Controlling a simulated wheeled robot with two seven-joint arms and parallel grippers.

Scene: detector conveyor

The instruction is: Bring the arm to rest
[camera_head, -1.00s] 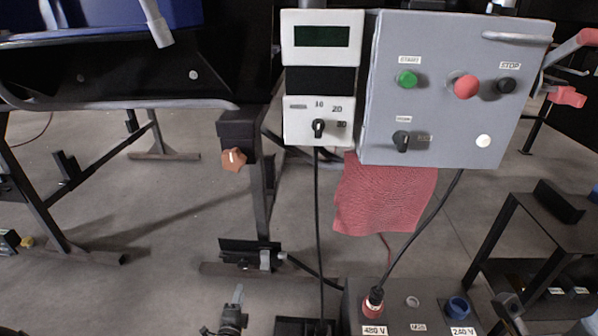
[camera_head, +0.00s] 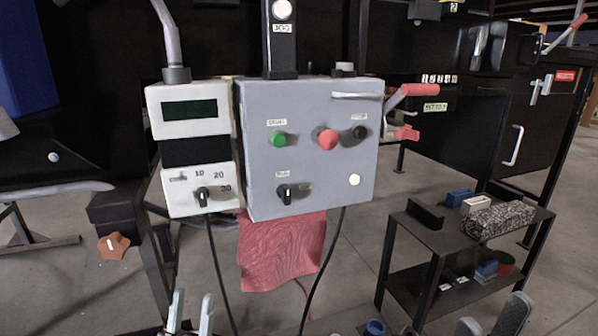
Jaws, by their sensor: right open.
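My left gripper (camera_head: 191,312) shows at the bottom edge, left of the middle. Its two fingertips point up with a gap between them, and nothing shows between them. My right gripper (camera_head: 492,322) shows at the bottom right, cut off by the frame edge. Its fingers are spread and no object shows between them. Both grippers appear in front of and below the grey control box (camera_head: 310,190) without visible contact. The rest of both arms is out of the frame.
A white display unit (camera_head: 190,150) stands beside the control box. A red cloth (camera_head: 262,262) hangs below, near black cables. A black shelf table (camera_head: 425,236) at right holds small bins and a speckled block (camera_head: 500,221). An orange knob (camera_head: 113,246) is at left.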

